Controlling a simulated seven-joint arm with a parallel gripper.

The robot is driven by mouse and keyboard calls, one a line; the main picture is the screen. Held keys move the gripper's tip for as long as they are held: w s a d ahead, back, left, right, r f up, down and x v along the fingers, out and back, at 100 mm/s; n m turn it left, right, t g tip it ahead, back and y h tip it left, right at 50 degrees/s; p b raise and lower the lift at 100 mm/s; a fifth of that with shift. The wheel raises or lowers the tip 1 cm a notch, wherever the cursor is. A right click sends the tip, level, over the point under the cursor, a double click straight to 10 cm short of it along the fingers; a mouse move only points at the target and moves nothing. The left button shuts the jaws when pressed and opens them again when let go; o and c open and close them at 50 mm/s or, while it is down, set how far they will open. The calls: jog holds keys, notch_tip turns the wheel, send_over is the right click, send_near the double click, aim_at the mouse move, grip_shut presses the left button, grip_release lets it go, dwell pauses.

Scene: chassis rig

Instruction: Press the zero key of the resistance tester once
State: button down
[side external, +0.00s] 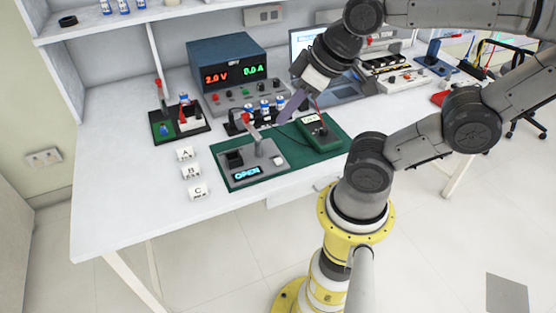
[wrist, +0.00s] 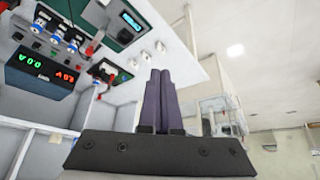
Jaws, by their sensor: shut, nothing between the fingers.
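The resistance tester appears to be the green box (side external: 318,131) with a pale display, on the right part of the green mat (side external: 283,171) in the side view. Its zero key is too small to make out. My gripper (side external: 281,121) has dark purple fingers, shut and empty. In the side view it shows left of the tester, in front of the blue-capped cells; its height above the mat is unclear. In the wrist view the shut fingers (wrist: 160,72) point away, with nothing between them. I cannot make out the tester there.
A grey fixture (side external: 264,170) with a lever and an "OPEN" display stands on the mat's left. A blue power supply (side external: 229,80) and several cells (side external: 264,108) stand behind. White tags A, B and C (side external: 198,191) lie left. The table's front left is clear.

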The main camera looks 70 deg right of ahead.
jog(key=w+d+f+n+t+h, duration=0.1)
jog(key=w+d+n+t, duration=0.15)
jog(key=w, duration=0.45)
jog(key=w+d+f+n+t+h, duration=0.1)
jog(key=w+d+n+t, duration=0.2)
jog(key=w, duration=0.4)
jog(key=m+g+h, duration=0.3)
jog(key=m+g, duration=0.1)
send_over(282, 162)
notch_tip(282, 162, down, 16)
jog(key=shift+f, duration=0.25)
jog(key=shift+n, duration=0.35)
jog(key=shift+f+t, duration=0.1)
jog(key=shift+t, duration=0.15)
jog(key=shift+f, duration=4.3)
jog(key=shift+f, duration=0.1)
